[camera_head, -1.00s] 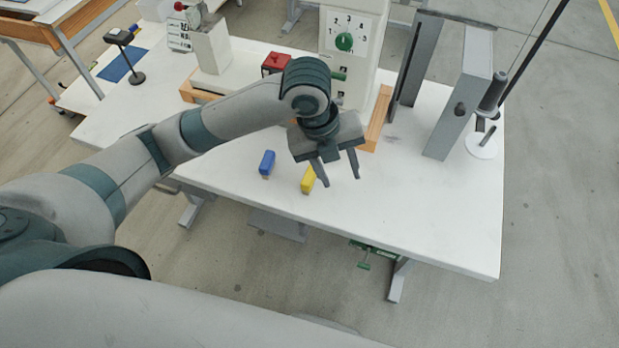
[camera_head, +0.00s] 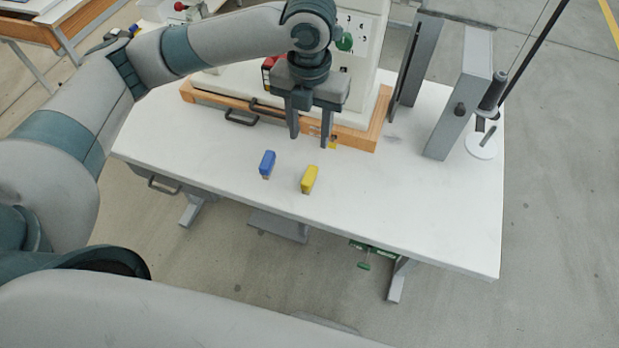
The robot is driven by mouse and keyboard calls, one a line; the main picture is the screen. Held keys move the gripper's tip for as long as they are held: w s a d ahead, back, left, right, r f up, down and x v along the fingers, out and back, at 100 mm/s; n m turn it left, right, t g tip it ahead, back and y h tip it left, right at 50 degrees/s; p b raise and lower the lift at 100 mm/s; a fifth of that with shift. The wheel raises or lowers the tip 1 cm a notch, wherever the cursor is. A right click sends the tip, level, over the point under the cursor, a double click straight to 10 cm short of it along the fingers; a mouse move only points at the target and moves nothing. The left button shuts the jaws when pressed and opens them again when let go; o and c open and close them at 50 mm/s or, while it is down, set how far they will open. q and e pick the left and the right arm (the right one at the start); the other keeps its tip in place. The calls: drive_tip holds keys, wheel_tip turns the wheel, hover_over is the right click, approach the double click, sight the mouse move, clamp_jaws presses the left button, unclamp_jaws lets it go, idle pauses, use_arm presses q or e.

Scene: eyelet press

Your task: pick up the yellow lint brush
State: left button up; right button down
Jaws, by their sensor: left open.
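The yellow lint brush (camera_head: 310,179) is on the white table, near its front edge and fully in view. A similar blue brush (camera_head: 267,163) stands to its left, apart from it. My left gripper (camera_head: 310,141) is open and empty, with its fingers pointing down. In the picture it is above and behind the yellow brush, in front of the machine's wooden base, and does not touch the brush. My right gripper is not in view.
The machine's wooden base (camera_head: 357,137) with dark handles fills the table's back. A grey upright frame (camera_head: 464,95) and a spindle with a white disc (camera_head: 481,146) stand at the right. The white table (camera_head: 420,213) is clear at front right.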

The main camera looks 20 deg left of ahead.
use_arm(q)
drive_tip(key=p, duration=0.3)
hover_over(309, 175)
wheel_tip(309, 175, down, 11)
drive_tip(key=shift+r, duration=0.1)
drive_tip(key=shift+f, duration=0.7)
drive_tip(key=shift+d, duration=0.1)
drive_tip(key=shift+f, duration=0.1)
drive_tip(key=shift+f, duration=0.25)
wheel_tip(309, 175, down, 4)
drive_tip(key=shift+r+p, duration=0.1)
drive_tip(key=shift+p, duration=0.9)
drive_tip(key=shift+f, duration=0.35)
drive_tip(key=shift+c, duration=0.7)
